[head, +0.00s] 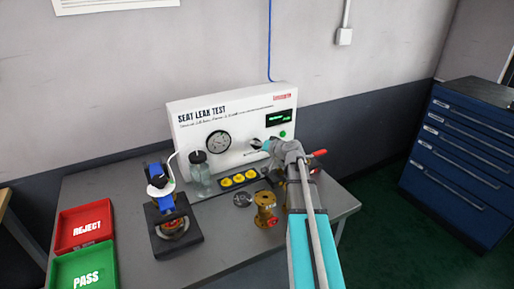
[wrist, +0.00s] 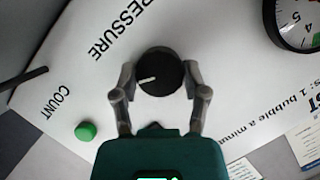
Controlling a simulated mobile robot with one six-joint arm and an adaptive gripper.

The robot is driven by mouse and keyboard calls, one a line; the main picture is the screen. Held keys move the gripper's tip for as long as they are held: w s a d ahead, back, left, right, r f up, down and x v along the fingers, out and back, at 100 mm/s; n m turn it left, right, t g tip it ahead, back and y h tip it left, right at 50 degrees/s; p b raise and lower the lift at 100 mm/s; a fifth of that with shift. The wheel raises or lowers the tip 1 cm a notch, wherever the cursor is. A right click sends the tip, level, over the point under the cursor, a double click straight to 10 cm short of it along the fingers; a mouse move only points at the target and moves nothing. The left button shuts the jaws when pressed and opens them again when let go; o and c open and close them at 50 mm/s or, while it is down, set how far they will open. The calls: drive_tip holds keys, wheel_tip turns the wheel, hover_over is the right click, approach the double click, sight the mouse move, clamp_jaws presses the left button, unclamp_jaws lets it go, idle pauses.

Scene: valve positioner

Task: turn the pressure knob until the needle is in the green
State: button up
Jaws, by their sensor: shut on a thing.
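The black round pressure knob (wrist: 160,72) sits on the white test panel (wrist: 110,60), and its white mark points left and slightly down in the wrist view. My gripper (wrist: 161,76) is shut on the knob, with one grey finger on each side. In the head view my gripper (head: 259,145) reaches the panel right of the round gauge (head: 218,142). Part of the gauge also shows in the wrist view (wrist: 295,20), cut off by the top right corner. The needle's position and the green band are too small or cut off to tell.
A green button (wrist: 86,131) is near the knob. Red (head: 84,226) and green (head: 86,268) trays are at left.

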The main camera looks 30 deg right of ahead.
drive_tip(key=shift+m, duration=0.3)
idle(0.4)
drive_tip(key=o, duration=1.1)
drive_tip(key=shift+o, duration=0.2)
